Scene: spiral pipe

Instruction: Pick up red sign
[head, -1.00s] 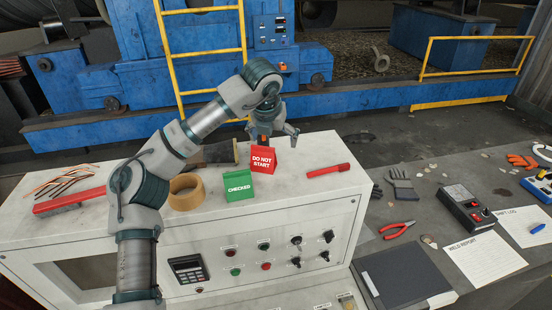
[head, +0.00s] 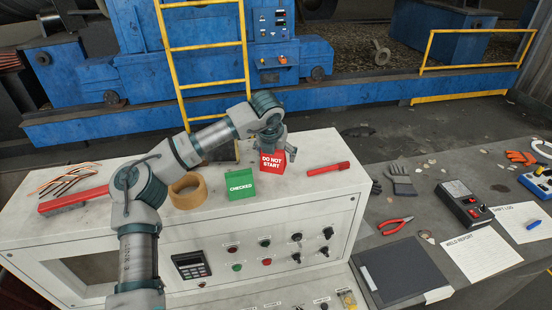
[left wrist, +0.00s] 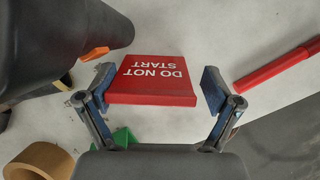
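The red sign (head: 271,161) with "DO NOT START" on it stands on the white top of the control cabinet. It also shows in the left wrist view (left wrist: 150,82), with its text upside down. My left gripper (head: 276,152) is lowered over the sign from above. In the left wrist view the left gripper (left wrist: 158,88) is open, one finger on each side of the sign. The left finger is very near or touching the sign's edge; a small gap shows at the right finger. My right gripper is not in view.
A green "CHECKED" sign (head: 240,184) stands just left of the red sign, with a tape roll (head: 187,191) beyond it. A red marker-like stick (head: 328,169) lies to the right. A dark object (left wrist: 60,40) is close by in the left wrist view.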

